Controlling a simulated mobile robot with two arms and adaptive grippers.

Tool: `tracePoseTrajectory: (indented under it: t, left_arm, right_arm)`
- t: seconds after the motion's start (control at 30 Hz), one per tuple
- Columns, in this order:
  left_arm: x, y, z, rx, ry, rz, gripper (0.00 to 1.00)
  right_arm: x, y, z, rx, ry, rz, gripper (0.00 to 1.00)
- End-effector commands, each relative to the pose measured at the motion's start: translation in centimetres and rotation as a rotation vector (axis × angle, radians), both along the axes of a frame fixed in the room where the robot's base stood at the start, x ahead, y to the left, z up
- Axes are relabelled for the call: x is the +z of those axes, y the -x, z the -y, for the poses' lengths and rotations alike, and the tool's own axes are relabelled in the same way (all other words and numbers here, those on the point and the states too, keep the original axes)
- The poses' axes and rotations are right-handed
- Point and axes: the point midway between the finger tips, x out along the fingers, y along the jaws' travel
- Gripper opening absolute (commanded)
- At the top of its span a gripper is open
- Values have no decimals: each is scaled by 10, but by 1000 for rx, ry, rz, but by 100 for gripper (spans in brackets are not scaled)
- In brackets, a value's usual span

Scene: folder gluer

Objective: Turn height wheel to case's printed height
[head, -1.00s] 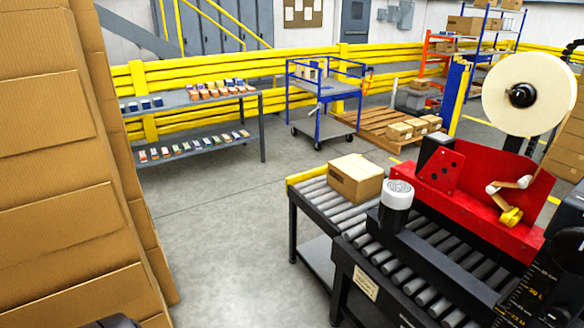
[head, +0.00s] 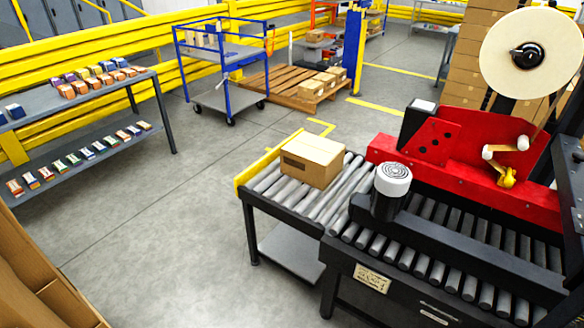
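A closed brown cardboard case (head: 312,161) sits on the infeed rollers of the black and red case sealer (head: 450,150). A dark printed patch is on its left-facing side, too small to read. A black cylinder with a white ridged top (head: 393,180) stands at the sealer's near side beside the rollers; I cannot tell whether it is the height wheel. Part of a dark upright post (head: 573,190) shows at the right edge, with no readable scale. Neither of my grippers is in view.
A conveyor (head: 290,205) with a yellow end bar (head: 257,165) carries the case. A grey shelf table (head: 90,100) with small boxes stands left, a blue cart (head: 220,80) and pallet (head: 285,88) behind. Stacked cardboard (head: 40,270) fills the lower left corner. The floor between is clear.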

Motion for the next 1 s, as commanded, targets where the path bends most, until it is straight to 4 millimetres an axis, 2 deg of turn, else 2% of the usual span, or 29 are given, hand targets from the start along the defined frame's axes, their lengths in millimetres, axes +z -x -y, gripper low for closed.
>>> tracePoseTrajectory:
  t: [0.23,0.47,0.77,1.0]
  left_arm:
    - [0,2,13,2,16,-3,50]
    - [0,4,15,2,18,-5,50]
    - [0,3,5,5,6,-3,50]
    - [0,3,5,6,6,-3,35]
  right_arm:
    - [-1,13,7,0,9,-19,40]
    - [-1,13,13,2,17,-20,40]
    - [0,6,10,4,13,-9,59]
    - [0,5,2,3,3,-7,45]
